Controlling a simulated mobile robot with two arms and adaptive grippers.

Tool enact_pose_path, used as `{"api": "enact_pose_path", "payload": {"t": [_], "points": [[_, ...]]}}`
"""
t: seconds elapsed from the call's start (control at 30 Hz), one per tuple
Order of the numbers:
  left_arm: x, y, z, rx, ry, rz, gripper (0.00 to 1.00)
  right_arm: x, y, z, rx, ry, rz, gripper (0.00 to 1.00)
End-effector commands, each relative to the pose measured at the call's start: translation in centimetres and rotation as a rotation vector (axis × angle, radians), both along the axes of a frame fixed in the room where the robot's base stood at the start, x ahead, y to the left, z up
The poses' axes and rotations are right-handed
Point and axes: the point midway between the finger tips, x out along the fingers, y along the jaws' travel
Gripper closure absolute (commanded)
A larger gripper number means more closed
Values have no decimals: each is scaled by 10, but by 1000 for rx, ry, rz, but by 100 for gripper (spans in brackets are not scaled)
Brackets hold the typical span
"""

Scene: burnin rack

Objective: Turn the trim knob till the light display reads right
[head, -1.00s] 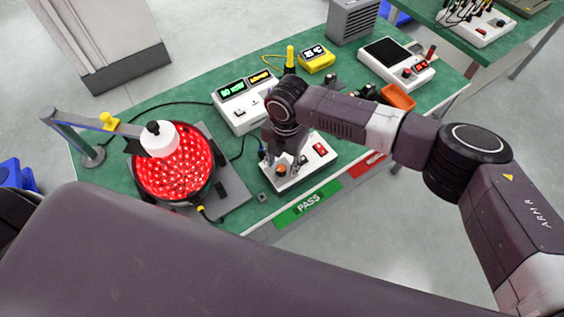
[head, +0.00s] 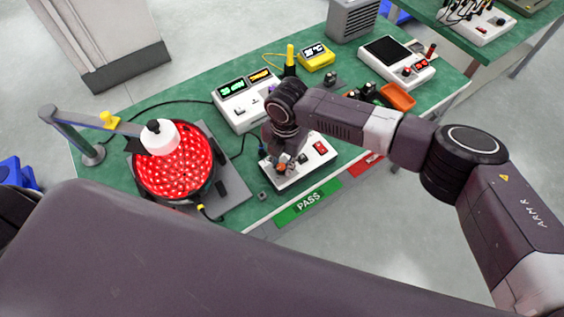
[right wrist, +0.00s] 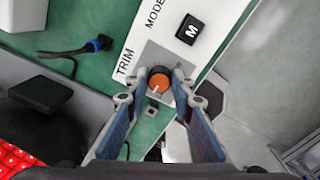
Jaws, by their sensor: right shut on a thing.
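The orange-topped trim knob (right wrist: 159,84) sits beside the word TRIM on the white control box (head: 314,161). My right gripper (right wrist: 161,79) is shut on the knob, one finger on each side. In the head view the right gripper (head: 283,163) reaches down over the box's left part and mostly hides the knob. The light display (head: 232,88) is on a white meter (head: 238,112) behind the box. It has a green readout and a yellow one; the digits are too small to read surely. The round lamp (head: 174,178) glows red. My left gripper is not in view.
A green PASS label (head: 307,202) is on the front edge. Cables run over the green table (head: 120,130).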

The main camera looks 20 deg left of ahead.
Motion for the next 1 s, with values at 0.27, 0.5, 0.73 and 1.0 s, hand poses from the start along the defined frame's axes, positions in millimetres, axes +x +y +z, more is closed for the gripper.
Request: {"api": "enact_pose_path", "payload": {"t": [0.27,0.5,0.73,1.0], "points": [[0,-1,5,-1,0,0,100,-1,0,1,0,2,-135,100],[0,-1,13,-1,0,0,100,-1,0,2,0,2,-347,100],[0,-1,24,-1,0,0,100,-2,0,2,-1,2,-567,100],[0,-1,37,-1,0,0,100,-2,0,3,-1,2,-819,100]]}}
